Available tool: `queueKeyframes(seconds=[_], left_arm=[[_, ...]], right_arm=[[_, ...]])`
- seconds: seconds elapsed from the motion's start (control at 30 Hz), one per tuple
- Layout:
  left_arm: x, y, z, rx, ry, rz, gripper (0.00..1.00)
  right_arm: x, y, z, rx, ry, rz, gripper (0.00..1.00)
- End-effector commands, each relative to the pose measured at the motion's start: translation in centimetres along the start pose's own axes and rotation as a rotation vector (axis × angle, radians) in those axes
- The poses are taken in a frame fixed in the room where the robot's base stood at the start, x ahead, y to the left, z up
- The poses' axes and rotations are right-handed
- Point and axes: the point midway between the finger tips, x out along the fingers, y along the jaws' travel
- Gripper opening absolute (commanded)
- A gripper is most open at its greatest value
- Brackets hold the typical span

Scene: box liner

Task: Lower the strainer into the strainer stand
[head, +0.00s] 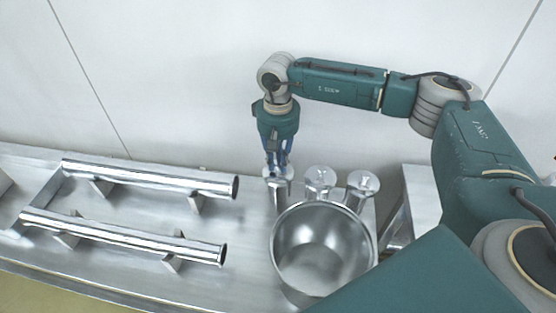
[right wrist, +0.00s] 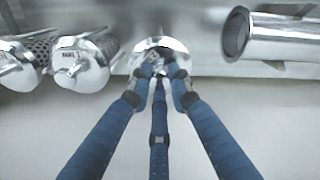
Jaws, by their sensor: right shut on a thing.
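My right gripper (head: 277,158) points down, its blue fingers shut on the top of a shiny metal strainer (head: 278,186). In the right wrist view the fingers (right wrist: 160,70) close around the knob of this strainer's round cap (right wrist: 148,47). The held strainer is upright at the left end of a row of three; its lower part is hidden behind the bowl. Two more capped strainers (head: 320,180) (head: 362,184) stand to its right; their perforated sides show in the right wrist view (right wrist: 38,44). The strainer stand is not clearly visible, so I cannot tell how deep the held strainer sits. My left gripper is out of view.
A large, empty metal bowl (head: 322,250) stands directly in front of the strainers. Two open-ended horizontal pipes (head: 150,178) (head: 125,238) lie on supports to the left on the metal table (head: 115,265). A white wall (head: 180,70) is close behind. Bare table lies between pipes and bowl.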

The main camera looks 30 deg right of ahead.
Motion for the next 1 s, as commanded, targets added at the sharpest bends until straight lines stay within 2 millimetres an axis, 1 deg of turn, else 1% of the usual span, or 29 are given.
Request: queueKeyframes(seconds=[0.03,0.07,0.1,0.17,0.43,0.57,0.67,0.9,1.0], left_arm=[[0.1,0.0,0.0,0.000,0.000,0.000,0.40],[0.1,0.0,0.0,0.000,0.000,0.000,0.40],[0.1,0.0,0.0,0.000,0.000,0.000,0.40],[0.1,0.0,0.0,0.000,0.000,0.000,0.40],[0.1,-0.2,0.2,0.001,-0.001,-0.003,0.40],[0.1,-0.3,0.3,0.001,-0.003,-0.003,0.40],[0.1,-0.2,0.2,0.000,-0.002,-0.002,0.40],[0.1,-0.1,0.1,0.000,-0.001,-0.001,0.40],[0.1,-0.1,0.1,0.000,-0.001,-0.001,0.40]], right_arm=[[0.0,0.0,-0.1,0.000,0.003,-0.001,0.00],[0.0,-0.1,-0.1,0.000,0.003,-0.001,0.20],[-0.1,-0.1,-0.1,0.000,0.003,-0.001,0.28],[-0.1,0.0,-0.1,0.000,0.002,-0.001,0.40],[0.2,0.0,0.1,0.000,-0.002,0.001,0.40],[-0.6,0.0,0.0,0.000,0.000,0.000,0.40],[-2.1,0.0,-0.1,0.001,0.003,-0.001,0.40],[-7.3,0.0,-0.1,0.000,0.004,-0.002,0.40],[-9.2,0.0,-0.1,0.000,0.005,-0.001,0.40]])
